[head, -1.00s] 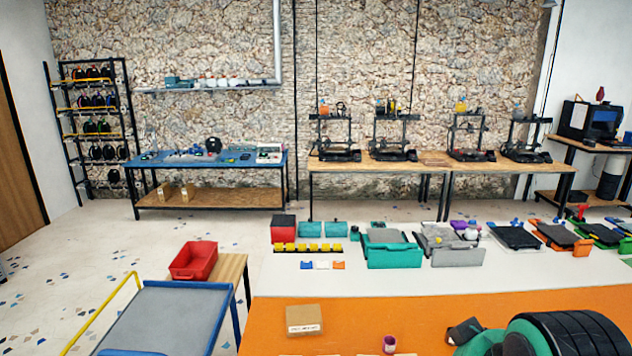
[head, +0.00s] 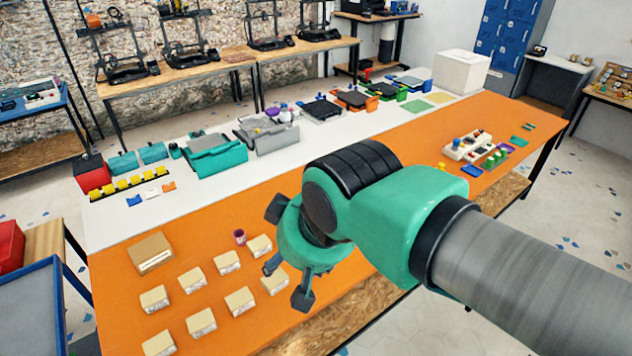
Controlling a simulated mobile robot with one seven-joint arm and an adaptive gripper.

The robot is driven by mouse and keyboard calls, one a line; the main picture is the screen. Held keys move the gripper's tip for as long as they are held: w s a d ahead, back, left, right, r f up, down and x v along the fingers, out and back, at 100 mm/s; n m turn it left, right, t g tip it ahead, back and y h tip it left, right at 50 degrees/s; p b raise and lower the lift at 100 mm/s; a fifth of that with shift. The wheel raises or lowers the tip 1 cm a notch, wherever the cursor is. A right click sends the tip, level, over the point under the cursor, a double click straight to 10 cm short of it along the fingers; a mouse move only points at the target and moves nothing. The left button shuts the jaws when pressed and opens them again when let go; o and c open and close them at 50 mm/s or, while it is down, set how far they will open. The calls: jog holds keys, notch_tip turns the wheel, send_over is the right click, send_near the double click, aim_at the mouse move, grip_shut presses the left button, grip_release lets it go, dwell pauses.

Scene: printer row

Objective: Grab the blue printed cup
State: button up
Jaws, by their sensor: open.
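I cannot clearly make out a blue printed cup. A small purple-magenta cup-like container (head: 239,237) stands upright on the orange table top among pale boxes. My gripper (head: 287,282) is open, pointing down above the front part of the orange area, to the right of that container and apart from it. My green arm hides part of the table's middle.
Several small boxes (head: 193,280) and a larger cardboard box (head: 151,253) lie left of my gripper. A teal unit (head: 216,158) and other units line the white strip behind. A tray with small parts (head: 467,145) lies to the right.

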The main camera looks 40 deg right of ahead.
jog(key=w+d+r+g+p, duration=0.1)
jog(key=w+d+r, duration=0.25)
jog(key=w, duration=0.55)
jog(key=w+d+r+p, duration=0.2)
jog(key=w+d+r, duration=0.15)
jog(key=w, duration=0.55)
jog(key=w+d+f+m+g+p, duration=0.1)
jog(key=w+d+f, duration=0.2)
jog(key=w+d, duration=0.5)
jog(key=w+d+f+p, duration=0.2)
jog(key=w+d, duration=0.4)
jog(key=w, duration=0.4)
jog(key=w+d+f+g+p, duration=0.1)
jog(key=w+d+f, duration=0.4)
jog(key=d+f, duration=0.25)
jog(key=w+d+f+p, duration=0.1)
jog(key=w+d+f, duration=0.5)
jog(key=d, duration=0.3)
jog(key=d+f+p, duration=0.1)
jog(key=d+f, duration=0.7)
jog(key=f, duration=0.2)
jog(key=w+d+f+m+g+p, duration=0.1)
jog(key=d+f+p, duration=0.1)
jog(key=d+f, duration=0.6)
notch_tip(320, 180, down, 3)
jog(key=shift+w+d+r, duration=0.1)
jog(key=shift+w+d, duration=0.1)
jog(key=shift+d, duration=0.15)
